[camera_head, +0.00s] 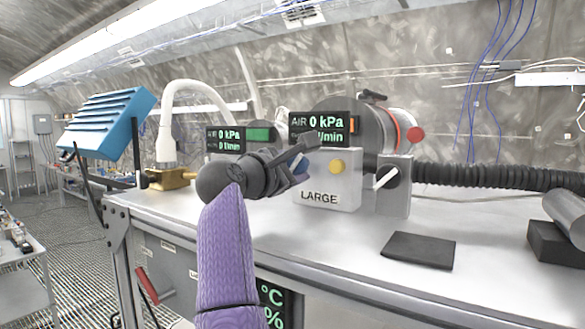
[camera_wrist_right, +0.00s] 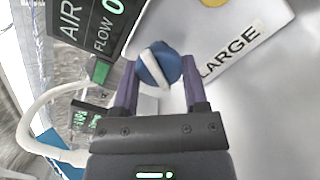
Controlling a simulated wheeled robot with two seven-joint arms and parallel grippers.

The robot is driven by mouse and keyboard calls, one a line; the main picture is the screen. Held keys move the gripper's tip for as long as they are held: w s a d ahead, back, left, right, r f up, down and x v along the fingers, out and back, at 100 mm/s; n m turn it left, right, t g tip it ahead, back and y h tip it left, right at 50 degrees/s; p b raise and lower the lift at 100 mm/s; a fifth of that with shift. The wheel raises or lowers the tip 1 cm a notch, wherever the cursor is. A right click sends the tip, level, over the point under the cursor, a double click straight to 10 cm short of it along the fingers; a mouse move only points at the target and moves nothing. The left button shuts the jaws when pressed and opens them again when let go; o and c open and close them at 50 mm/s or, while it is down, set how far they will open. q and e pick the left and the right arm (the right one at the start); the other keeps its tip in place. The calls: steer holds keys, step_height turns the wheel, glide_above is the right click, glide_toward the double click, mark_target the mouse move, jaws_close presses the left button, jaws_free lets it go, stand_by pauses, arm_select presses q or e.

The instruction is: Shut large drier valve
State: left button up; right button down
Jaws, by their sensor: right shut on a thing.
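The white drier box (camera_head: 325,195) labelled LARGE stands on the bench in the head view. Its label also shows at the right of the wrist view (camera_wrist_right: 235,50). A round blue valve knob (camera_wrist_right: 157,68) with a white bar sits between the fingers in the wrist view, the bar slanted. My right gripper (camera_head: 303,155) is at the box's left side, its fingers shut on the knob; it also shows in the wrist view (camera_wrist_right: 160,78). In the head view the gripper hides most of the knob. My left gripper is not in view.
A black knob with a white lever (camera_head: 388,177) is on a grey box to the right. Displays (camera_head: 320,128) reading 0 kPa stand above. A brass fitting (camera_head: 168,179) is at left, a black pad (camera_head: 418,250) at front right. The front bench top is mostly clear.

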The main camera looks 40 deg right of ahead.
steer(key=shift+c, duration=0.5)
jaws_free()
steer(key=shift+a, duration=0.1)
steer(key=shift+s+a+f+b, duration=0.2)
steer(key=shift+s+a+b, duration=0.05)
steer(key=shift+a+b, duration=0.35)
steer(key=shift+s+a+f+b, duration=0.15)
steer(key=shift+s+a+b, duration=0.1)
steer(key=shift+a+b, duration=0.35)
steer(key=b+v, duration=0.1)
steer(key=v, duration=0.3)
steer(key=b+v, duration=0.1)
steer(key=v, duration=0.2)
steer(key=shift+a+r+b, duration=0.1)
steer(key=shift+r+b, duration=0.15)
steer(key=shift+b, duration=0.1)
steer(key=shift+r, duration=0.1)
